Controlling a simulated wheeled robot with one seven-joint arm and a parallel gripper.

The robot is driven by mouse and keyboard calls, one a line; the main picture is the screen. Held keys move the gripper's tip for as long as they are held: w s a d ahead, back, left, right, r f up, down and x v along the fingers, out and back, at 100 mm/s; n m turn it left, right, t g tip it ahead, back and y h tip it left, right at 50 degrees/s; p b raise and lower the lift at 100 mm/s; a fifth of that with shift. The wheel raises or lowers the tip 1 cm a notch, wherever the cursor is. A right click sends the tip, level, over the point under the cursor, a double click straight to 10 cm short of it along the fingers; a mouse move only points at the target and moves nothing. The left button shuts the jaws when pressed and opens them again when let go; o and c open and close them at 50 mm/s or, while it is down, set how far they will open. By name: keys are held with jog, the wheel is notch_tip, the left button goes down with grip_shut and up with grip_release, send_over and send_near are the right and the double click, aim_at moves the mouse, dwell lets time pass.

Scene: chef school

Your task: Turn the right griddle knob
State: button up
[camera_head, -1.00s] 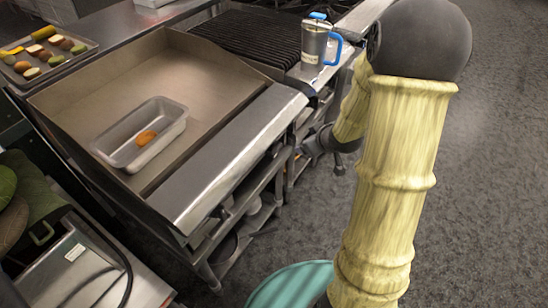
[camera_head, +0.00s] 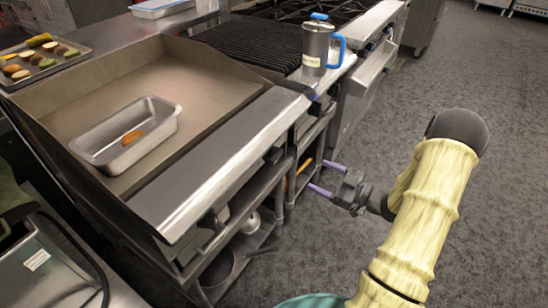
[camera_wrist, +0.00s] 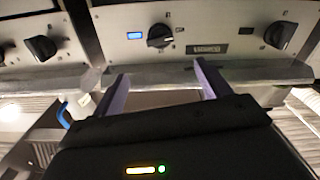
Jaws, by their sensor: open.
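The griddle (camera_head: 190,80) stands on the left in the head view, with a steel front ledge and dark knobs below it, partly hidden. My gripper (camera_head: 316,175) is in front of the griddle's right end, its two purple fingers pointing at the unit. In the wrist view my gripper (camera_wrist: 161,77) is open and empty, its fingers apart. A black knob (camera_wrist: 159,36) on the steel panel lies ahead, between the finger lines and not touched; it appears to be the right griddle knob. Another knob (camera_wrist: 279,35) is to its right, and one (camera_wrist: 40,48) on the neighbouring panel is to its left.
A metal loaf pan (camera_head: 105,148) with an orange piece of food sits on the griddle. A jug (camera_head: 316,48) with a blue handle stands on the ledge near the grill grate (camera_head: 245,42). Open shelves with pots are below. The floor (camera_head: 350,125) around my arm is clear.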

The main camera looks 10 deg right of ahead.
aim_at(279, 157)
jog(key=b+x, duration=0.1)
jog(key=x, duration=1.6)
jog(key=shift+w+a+f+b, duration=0.15)
jog(key=shift+w+a+b, duration=0.05)
jog(key=shift+b, duration=0.15)
jog(key=c, duration=1)
